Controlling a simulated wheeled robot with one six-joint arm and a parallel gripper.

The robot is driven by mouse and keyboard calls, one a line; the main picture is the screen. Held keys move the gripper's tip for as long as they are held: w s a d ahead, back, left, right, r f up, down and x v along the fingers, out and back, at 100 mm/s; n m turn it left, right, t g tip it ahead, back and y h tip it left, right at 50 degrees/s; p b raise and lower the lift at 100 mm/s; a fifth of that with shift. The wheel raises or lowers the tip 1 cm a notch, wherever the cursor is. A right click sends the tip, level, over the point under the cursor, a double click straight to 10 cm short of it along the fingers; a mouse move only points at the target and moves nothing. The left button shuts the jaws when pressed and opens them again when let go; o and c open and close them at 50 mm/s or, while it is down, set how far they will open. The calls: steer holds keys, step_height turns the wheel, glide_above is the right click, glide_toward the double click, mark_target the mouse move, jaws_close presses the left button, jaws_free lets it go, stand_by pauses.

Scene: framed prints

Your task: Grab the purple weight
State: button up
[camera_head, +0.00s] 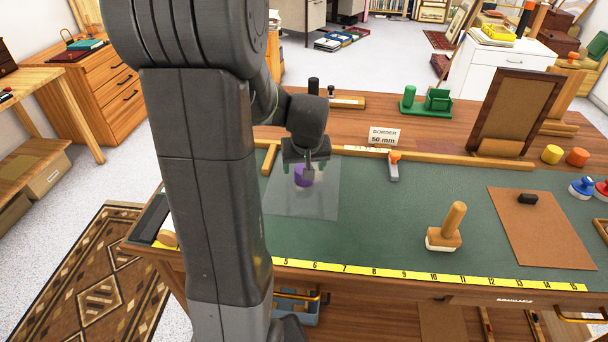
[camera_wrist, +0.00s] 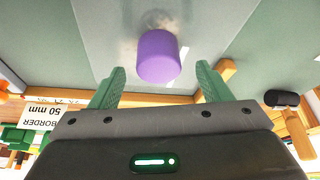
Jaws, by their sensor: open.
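The purple weight (camera_head: 304,177) is a short cylinder standing on a clear sheet (camera_head: 318,205) on the green mat. My gripper (camera_head: 306,167) is just above and behind it in the head view and partly covers it. In the wrist view the purple weight (camera_wrist: 158,56) lies ahead of the gap between the two green fingers of my gripper (camera_wrist: 160,82). The fingers are apart and empty. I cannot tell how much height separates the fingertips from the weight.
A wooden rail (camera_head: 440,158) runs behind the mat, with a "BORDER 50 mm" card (camera_head: 384,136) beyond it. A grey tool with an orange end (camera_head: 393,167) lies right of the sheet. A wooden-handled block (camera_head: 447,229) stands farther right. The mat between is clear.

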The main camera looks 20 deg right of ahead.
steer(key=shift+x, duration=1.65)
steer(key=shift+d, duration=0.1)
steer(key=shift+r, duration=0.1)
steer(key=c, duration=1.5)
